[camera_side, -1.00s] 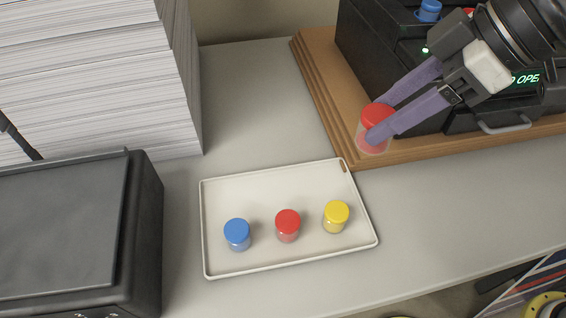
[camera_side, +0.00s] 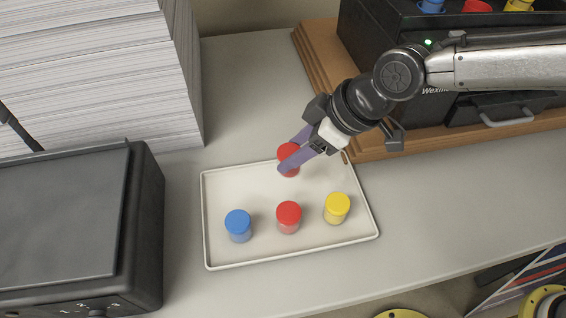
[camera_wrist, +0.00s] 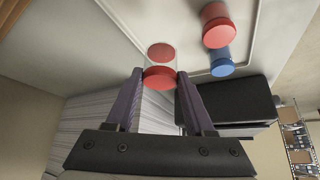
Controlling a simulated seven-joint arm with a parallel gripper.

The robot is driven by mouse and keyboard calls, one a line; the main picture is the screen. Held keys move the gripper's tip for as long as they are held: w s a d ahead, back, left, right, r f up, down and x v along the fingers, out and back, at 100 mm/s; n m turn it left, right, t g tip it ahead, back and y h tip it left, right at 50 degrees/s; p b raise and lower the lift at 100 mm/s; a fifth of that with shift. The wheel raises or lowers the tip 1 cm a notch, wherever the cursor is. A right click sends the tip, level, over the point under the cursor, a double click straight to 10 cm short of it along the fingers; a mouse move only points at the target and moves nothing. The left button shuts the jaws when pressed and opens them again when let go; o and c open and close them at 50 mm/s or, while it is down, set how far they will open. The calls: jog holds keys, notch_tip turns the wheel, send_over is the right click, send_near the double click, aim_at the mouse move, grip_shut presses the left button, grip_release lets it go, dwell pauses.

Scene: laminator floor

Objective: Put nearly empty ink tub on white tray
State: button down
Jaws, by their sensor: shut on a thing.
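My gripper (camera_side: 293,157) is shut on a red-lidded ink tub (camera_side: 289,152), held at the back part of the white tray (camera_side: 222,180). In the wrist view this tub (camera_wrist: 160,76) sits between the two purple fingers; its walls are clear and a red patch shows at its far end. I cannot tell whether it touches the tray. A blue-lidded tub (camera_side: 238,226), another red-lidded tub (camera_side: 288,217) and a yellow-lidded tub (camera_side: 337,208) stand upright in a row along the tray's front half.
A tall paper stack (camera_side: 100,80) stands at the back left and a black machine (camera_side: 70,225) at the front left. A dark machine on a wooden base (camera_side: 315,75) stands at the back right, with several coloured tubs on top. Grey table right of the tray is clear.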

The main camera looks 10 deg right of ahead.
aim_at(291, 150)
jog(key=shift+w+x, duration=0.25)
jog(key=shift+x, duration=1.25)
jog(key=shift+w+a+f, duration=0.1)
jog(key=shift+f, duration=0.7)
jog(key=shift+w+a+f, duration=0.1)
jog(key=shift+f, duration=0.7)
jog(key=shift+f, duration=0.1)
jog(key=shift+f, duration=0.1)
jog(key=shift+c, duration=1.4)
grip_release()
